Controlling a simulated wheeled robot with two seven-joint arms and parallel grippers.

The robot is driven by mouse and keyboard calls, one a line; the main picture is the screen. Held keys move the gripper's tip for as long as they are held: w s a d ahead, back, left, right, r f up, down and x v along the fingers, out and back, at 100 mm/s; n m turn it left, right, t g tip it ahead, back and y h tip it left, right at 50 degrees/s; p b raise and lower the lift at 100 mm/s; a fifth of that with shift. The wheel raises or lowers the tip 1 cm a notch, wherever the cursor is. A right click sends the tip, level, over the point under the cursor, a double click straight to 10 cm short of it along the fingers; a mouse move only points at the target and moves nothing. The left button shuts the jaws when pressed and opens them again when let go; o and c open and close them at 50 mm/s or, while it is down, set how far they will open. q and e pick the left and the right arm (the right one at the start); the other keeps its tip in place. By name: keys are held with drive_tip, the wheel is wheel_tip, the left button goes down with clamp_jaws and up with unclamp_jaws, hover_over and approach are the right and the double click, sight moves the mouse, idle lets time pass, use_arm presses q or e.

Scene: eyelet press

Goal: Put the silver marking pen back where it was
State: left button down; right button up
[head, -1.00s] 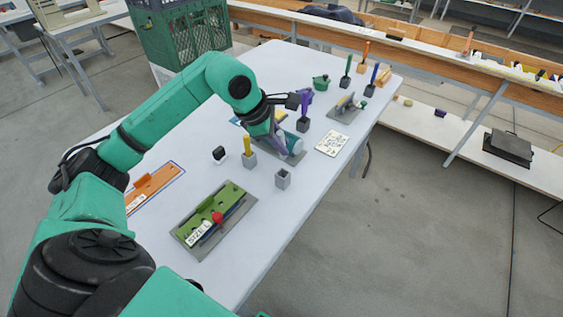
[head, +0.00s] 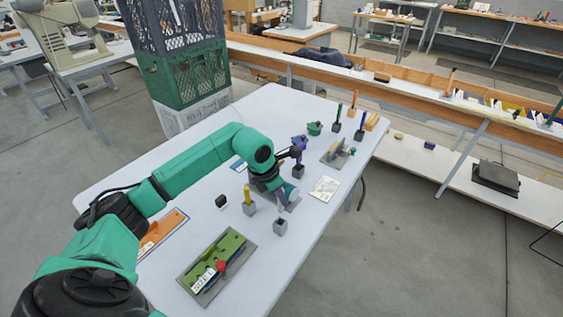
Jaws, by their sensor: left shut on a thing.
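My left gripper (head: 281,195) is over the middle of the white table and shut on a slim greyish thing. It looks like the silver marking pen (head: 281,209), but it is small and partly hidden by the gripper. An empty-looking grey square holder (head: 280,228) stands just in front of the gripper, apart from it as far as I can tell. A similar grey holder (head: 249,209) to its left has a yellow pen (head: 247,191) upright in it. My right gripper is not in view.
A green fixture (head: 224,258) with a red knob lies on a grey plate at the near end. A white card (head: 325,189) lies right. Stacked crates (head: 187,75) stand behind.

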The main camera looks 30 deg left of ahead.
sight(279, 211)
use_arm(q)
drive_tip(key=shift+s+f+n, duration=0.25)
drive_tip(key=shift+f+n, duration=0.05)
drive_tip(key=shift+f, duration=0.45)
drive_tip(key=shift+f+b, duration=2.15)
drive_tip(key=shift+f, duration=1.05)
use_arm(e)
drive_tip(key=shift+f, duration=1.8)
use_arm(q)
drive_tip(key=shift+f+b, duration=0.55)
drive_tip(key=shift+f, duration=0.05)
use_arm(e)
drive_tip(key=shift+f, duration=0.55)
use_arm(q)
drive_tip(key=shift+s+f, duration=0.1)
drive_tip(key=shift+f, duration=0.1)
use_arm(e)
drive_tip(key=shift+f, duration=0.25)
